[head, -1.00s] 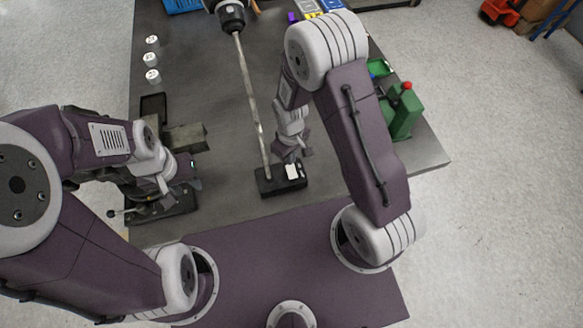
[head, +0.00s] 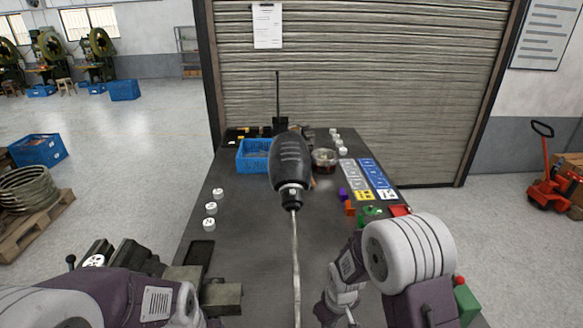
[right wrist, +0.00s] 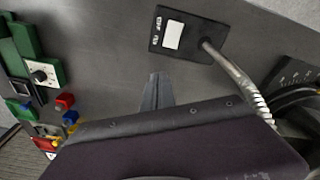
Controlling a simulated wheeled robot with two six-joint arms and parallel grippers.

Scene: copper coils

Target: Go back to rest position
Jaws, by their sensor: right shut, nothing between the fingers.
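My right gripper (head: 340,312) hangs over the dark grey table (head: 250,250) near the bottom edge of the head view, and that edge partly cuts it off. In the right wrist view its fingers (right wrist: 157,92) are together with nothing between them, above bare table. My left arm (head: 150,295) comes in at the lower left of the head view. Its gripper is out of the frame.
A black lamp-like head on a metal stalk (head: 290,165) rises mid-table. Its black base (right wrist: 185,35) lies near my right gripper. A blue bin (head: 254,155), white round pieces (head: 211,208) and a green device (head: 466,305) stand on the table. A roller shutter (head: 360,80) is behind.

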